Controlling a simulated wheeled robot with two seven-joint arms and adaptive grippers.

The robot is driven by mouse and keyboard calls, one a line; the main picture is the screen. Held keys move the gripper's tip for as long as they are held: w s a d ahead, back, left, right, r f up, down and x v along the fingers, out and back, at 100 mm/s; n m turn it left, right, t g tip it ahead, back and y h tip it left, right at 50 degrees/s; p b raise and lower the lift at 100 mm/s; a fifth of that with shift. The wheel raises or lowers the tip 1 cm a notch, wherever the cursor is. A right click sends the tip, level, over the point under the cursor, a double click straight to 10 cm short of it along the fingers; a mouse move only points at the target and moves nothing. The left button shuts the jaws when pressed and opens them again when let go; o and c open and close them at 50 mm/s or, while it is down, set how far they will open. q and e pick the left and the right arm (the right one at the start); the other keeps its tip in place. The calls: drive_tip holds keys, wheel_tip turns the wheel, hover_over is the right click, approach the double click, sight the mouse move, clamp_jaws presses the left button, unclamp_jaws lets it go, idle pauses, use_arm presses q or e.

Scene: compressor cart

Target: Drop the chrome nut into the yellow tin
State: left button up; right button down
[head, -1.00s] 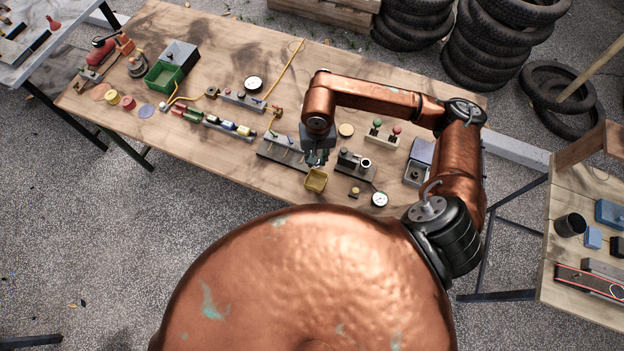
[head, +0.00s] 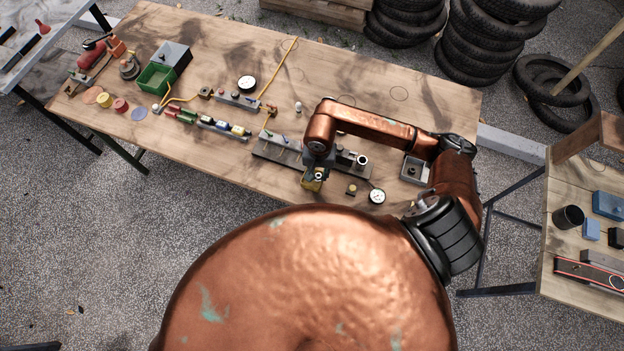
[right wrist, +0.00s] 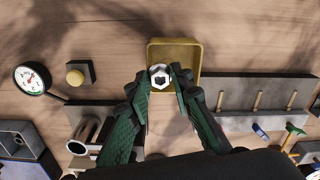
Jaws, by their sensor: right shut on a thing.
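The chrome nut (right wrist: 160,76) is a bright hexagonal ring with a dark hole. My right gripper (right wrist: 161,84) is shut on it, with a green finger pad on each side. In the right wrist view the nut shows against the inside of the yellow tin (right wrist: 190,52), a square open tin. How high the nut is above the tin's floor I cannot tell. In the head view my right gripper (head: 317,174) points down over the yellow tin (head: 311,186) and partly hides it; the nut is not clear there. My left gripper is not in view.
A grey fixture with pegs (right wrist: 268,92) stands right of the tin. A yellow button on a block (right wrist: 76,76) and a dial gauge (right wrist: 32,78) are to its left. A black-and-grey fixture with a round opening (right wrist: 84,136) is nearer. Bare wood lies beyond the tin.

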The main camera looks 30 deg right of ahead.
drive_tip(key=c, duration=1.6)
unclamp_jaws()
wheel_tip(320, 180, up, 12)
drive_tip(key=shift+f, duration=0.1)
